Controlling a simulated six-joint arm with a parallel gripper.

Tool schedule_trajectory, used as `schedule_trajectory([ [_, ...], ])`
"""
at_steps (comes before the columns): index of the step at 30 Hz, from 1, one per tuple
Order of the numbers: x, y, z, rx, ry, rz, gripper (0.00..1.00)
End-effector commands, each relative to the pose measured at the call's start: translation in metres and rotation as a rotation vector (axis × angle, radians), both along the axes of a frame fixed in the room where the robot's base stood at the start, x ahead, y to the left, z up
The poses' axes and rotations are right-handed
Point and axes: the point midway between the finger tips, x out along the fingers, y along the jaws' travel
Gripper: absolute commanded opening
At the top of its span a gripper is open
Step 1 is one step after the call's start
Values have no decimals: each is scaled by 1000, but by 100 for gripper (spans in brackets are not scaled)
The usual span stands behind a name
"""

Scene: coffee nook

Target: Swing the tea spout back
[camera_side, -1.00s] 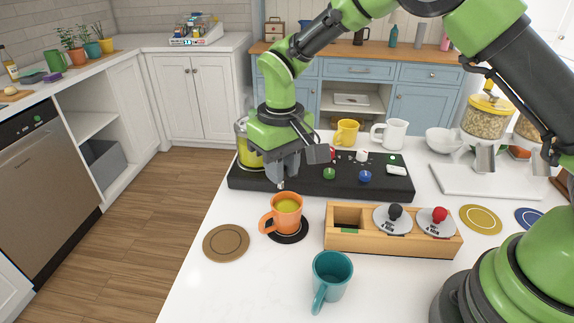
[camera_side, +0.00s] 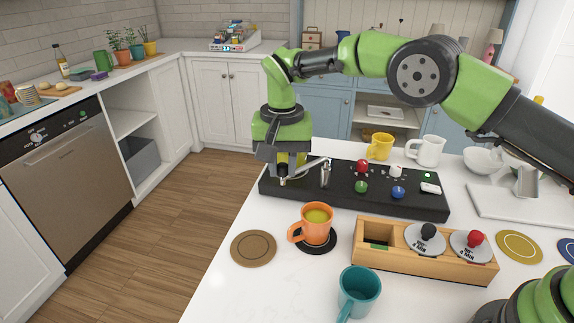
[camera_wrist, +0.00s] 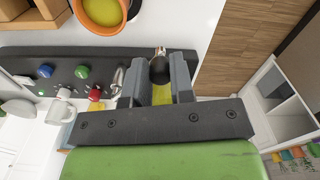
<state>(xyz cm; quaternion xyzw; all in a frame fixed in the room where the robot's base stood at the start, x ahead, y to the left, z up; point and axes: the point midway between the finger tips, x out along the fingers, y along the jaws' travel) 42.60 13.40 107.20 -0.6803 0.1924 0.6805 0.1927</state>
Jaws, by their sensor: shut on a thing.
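The tea spout (camera_side: 318,163) is a thin metal arm. It runs left from an upright on the black base (camera_side: 345,190) to my gripper (camera_side: 283,170). My gripper is shut on the spout's dark end knob (camera_wrist: 160,70), with a small metal tip showing beyond the fingers. The spout end is above the left end of the base, left of and behind the orange mug (camera_side: 318,227). The mug holds yellow-green liquid, which also shows in the wrist view (camera_wrist: 102,10). Yellow shows between my fingers; most of what is behind them is hidden.
The mug stands on a dark coaster (camera_side: 318,249), with a brown coaster (camera_side: 254,248) to its left. A teal mug (camera_side: 358,292) and a wooden holder (camera_side: 425,262) stand in front. Yellow (camera_side: 380,146) and white (camera_side: 428,151) mugs stand behind the base.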

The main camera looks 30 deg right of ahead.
Motion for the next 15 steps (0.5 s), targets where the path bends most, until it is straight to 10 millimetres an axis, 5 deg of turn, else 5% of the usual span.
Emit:
schedule_trajectory([
  [14,2,0,0,0,-2,-14,0],
  [15,2,0,0,0,-2,-14,24],
])
